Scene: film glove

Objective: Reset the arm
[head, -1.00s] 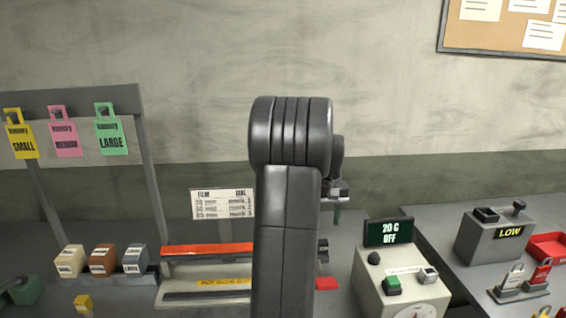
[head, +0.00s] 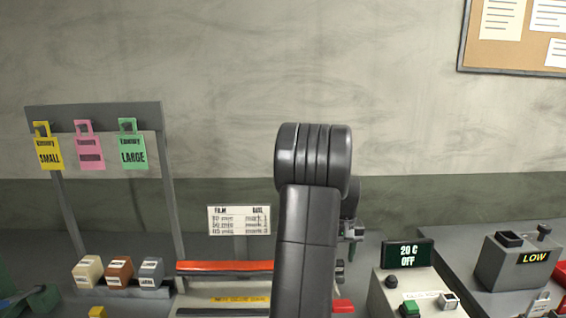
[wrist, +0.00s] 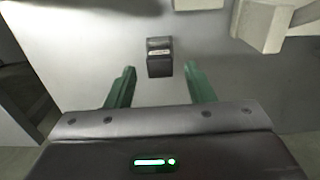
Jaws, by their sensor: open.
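My arm rises in the middle of the head view, with its dark elbow in front of the wall. My gripper (wrist: 160,88) shows in the wrist view as two green fingers, apart, with nothing held between them.
A rack (head: 95,110) holds yellow, pink and green tags. Several small boxes (head: 120,270) stand below it. A film chart (head: 239,220) stands behind a red-topped unit (head: 222,267).

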